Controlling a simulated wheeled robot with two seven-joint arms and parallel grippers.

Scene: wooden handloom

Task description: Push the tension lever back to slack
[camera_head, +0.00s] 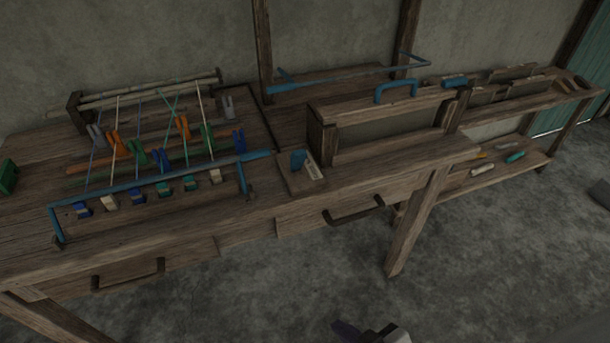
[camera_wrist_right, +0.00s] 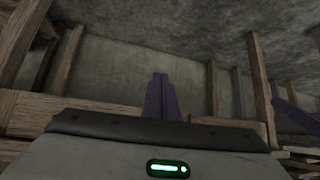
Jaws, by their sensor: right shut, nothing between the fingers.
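My right gripper (camera_head: 345,328) is at the bottom edge of the head view, over the floor, well in front of and below the lever. Its purple fingers (camera_wrist_right: 161,97) are together and empty in the wrist view. The lever cannot be made out there. My left gripper is not in view.
A blue bar frame (camera_head: 150,182) with colored clips and threads stands left of the lever. A wooden box with a blue handle (camera_head: 396,88) stands to its right. Dark drawer handles (camera_head: 354,211) stick out below. The floor (camera_head: 300,270) in front is clear.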

